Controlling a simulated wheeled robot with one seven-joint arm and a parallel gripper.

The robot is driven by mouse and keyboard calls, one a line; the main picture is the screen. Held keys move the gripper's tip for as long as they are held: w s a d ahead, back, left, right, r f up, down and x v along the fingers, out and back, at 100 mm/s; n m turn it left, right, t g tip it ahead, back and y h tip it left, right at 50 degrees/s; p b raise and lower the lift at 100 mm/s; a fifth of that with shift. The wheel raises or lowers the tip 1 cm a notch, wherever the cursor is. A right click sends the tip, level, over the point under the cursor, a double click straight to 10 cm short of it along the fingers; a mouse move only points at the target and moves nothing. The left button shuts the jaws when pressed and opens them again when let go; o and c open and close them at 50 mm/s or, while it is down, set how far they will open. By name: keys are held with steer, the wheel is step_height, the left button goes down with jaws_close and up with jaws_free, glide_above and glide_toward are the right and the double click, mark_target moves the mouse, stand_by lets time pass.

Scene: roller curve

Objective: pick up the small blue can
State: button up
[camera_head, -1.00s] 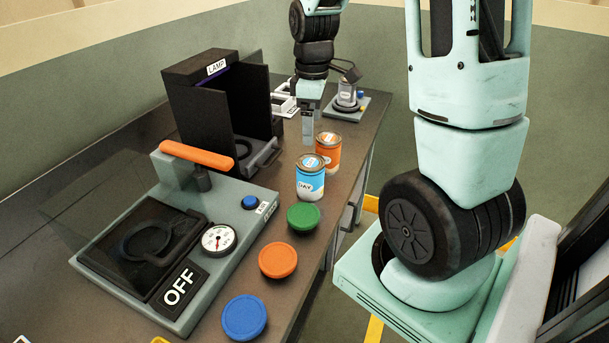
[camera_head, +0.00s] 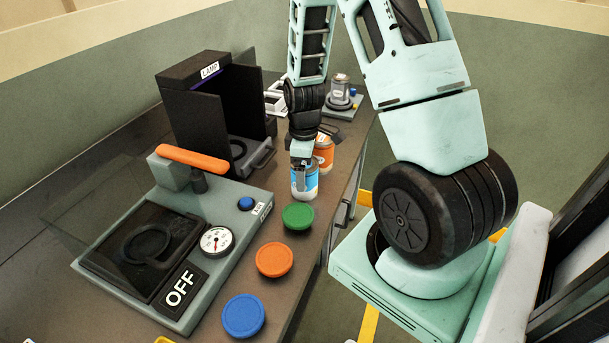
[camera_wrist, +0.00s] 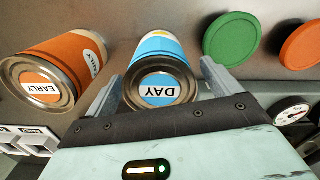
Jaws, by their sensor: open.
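The small blue can (camera_head: 305,185) stands upright on the bench, its upper part partly hidden by my gripper (camera_head: 302,172) in the head view. In the wrist view the blue can (camera_wrist: 160,55), with a "DAY" label on its top, sits between the two fingers of my gripper (camera_wrist: 158,88). The fingers are open, one on each side of the can, with a gap visible at the right finger. Whether the left finger touches it I cannot tell.
An orange can (camera_head: 324,152) labelled "EARLY" stands close behind the blue one. Green (camera_head: 298,216), orange (camera_head: 274,260) and blue (camera_head: 243,316) discs lie in front. A grey press-like device (camera_head: 225,205) marked "OFF" and a black lamp box (camera_head: 190,105) stand to the left.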

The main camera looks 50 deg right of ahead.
steer(key=shift+f, duration=0.7)
steer(key=c, duration=1.1)
steer(key=shift+c, duration=0.2)
